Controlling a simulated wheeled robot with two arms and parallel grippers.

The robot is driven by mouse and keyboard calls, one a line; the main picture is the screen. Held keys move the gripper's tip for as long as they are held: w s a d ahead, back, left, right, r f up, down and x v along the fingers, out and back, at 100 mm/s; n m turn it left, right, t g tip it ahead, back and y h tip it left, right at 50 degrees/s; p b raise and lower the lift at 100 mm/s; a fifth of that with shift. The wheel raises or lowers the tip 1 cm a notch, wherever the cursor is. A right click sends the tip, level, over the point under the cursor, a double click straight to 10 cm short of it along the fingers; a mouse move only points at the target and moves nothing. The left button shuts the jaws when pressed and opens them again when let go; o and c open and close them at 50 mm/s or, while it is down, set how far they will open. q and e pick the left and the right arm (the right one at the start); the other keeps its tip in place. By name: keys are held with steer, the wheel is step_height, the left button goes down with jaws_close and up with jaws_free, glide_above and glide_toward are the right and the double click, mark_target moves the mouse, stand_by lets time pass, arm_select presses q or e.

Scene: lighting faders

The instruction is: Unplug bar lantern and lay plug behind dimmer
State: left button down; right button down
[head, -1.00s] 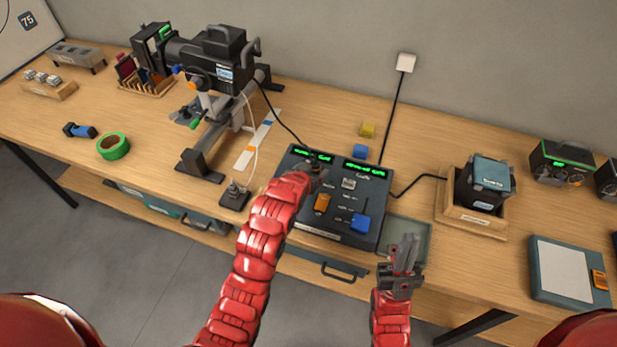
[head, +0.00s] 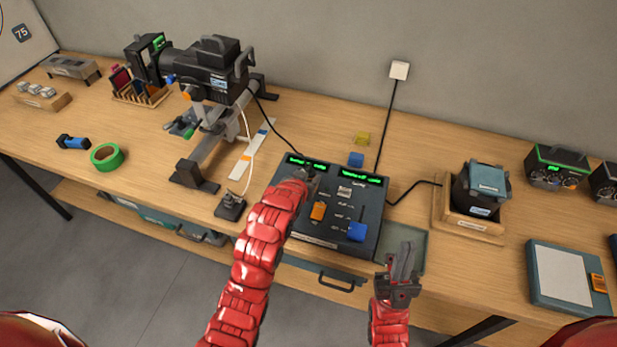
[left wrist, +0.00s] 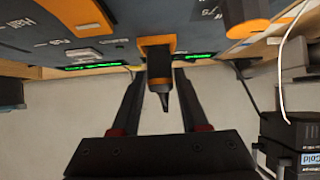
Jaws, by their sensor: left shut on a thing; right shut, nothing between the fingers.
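The bar lantern (head: 212,80) is a black spotlight on a stand and bar at the back left. A black cable runs from it to the far edge of the dimmer (head: 345,225), a dark desk with green displays. My left gripper (head: 310,178) is over the dimmer's far left part. In the left wrist view, its fingers (left wrist: 158,82) are around a black plug (left wrist: 160,70) with a tapered end, against an orange piece on the panel. I cannot tell whether the plug is seated.
A black cable drops from a wall socket (head: 399,70). A boxed dark lantern (head: 482,188) stands right. Green tape (head: 106,158) lies left.

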arm_select(q)
steer(key=shift+r, duration=0.3)
steer(key=shift+r, duration=2.15)
